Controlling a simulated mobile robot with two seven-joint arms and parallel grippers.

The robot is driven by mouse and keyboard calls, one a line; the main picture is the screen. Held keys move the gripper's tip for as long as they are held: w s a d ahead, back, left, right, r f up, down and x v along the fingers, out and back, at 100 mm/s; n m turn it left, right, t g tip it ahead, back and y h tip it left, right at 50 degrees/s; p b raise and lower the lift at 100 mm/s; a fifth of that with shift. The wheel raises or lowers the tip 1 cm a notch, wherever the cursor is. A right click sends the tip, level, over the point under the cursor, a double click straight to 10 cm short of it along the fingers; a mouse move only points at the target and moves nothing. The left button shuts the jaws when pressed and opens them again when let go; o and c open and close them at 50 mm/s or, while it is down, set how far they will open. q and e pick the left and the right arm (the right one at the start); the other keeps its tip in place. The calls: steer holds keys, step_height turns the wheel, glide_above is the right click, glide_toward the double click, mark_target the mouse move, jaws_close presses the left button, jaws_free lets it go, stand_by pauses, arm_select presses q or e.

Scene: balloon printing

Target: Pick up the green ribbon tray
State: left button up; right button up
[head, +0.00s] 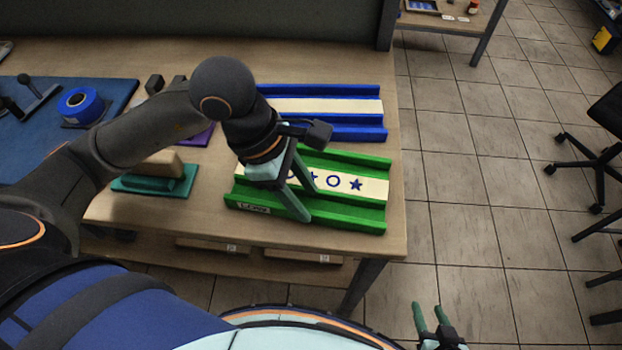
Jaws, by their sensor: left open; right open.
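The green ribbon tray (350,219) lies on the right part of the wooden table, near its front right corner. A cream ribbon printed with blue circles and stars (372,187) runs along its middle. My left gripper (308,204) is above the left half of the tray with its fingers open, pointing down and to the right. I cannot tell whether the fingers touch the tray. The gripper and wrist hide part of the tray's left side. My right gripper (428,316) is open and empty over the floor at the bottom right, away from the table.
A blue tray with a cream strip (362,91) lies just behind the green one. A teal block with a tan top (150,184), a purple item (200,137) and a blue tape roll (80,104) are to the left.

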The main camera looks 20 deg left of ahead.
mark_target(317, 213)
arm_select(q)
steer(key=x, duration=0.4)
steer(key=shift+d+f, duration=0.2)
steer(key=shift+f, duration=0.1)
jaws_close()
steer(key=shift+r, duration=0.1)
stand_by(1.0)
